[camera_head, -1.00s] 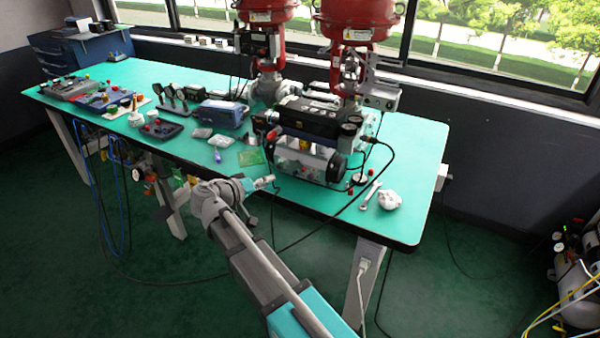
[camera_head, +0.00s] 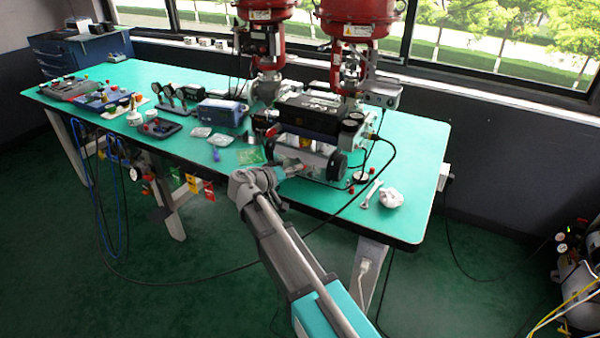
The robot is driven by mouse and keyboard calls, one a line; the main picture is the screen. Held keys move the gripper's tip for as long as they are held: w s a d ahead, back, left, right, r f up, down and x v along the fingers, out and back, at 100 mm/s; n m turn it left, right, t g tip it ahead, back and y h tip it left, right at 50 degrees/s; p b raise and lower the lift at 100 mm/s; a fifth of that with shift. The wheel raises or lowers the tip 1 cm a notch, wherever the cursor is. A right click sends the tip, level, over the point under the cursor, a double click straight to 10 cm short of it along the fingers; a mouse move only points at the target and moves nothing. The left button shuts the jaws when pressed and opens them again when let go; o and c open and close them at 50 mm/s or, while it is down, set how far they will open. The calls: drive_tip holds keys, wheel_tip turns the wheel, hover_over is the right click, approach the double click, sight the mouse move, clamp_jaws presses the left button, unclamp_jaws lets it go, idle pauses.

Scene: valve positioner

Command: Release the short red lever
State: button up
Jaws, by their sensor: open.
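The valve positioner assembly (camera_head: 310,118) stands at the right part of the green bench, with a black upper body and a silver cylinder below. A small red part (camera_head: 271,131) shows at its left side. Another reddish spot shows by my gripper tip, but it is too small to tell which part is the short red lever. My gripper (camera_head: 297,167) is at the front left of the silver cylinder, open. Its fingers are small and partly lost against the assembly; I cannot tell whether they touch it or surround a lever.
A wrench (camera_head: 371,194) and a white crumpled cloth (camera_head: 391,198) lie at the right front of the bench (camera_head: 420,175). A black cable loops over the front edge. A blue box (camera_head: 222,112) and several small instruments stand to the left.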

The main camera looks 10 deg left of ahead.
drive_tip(key=shift+x, duration=1.4)
clamp_jaws()
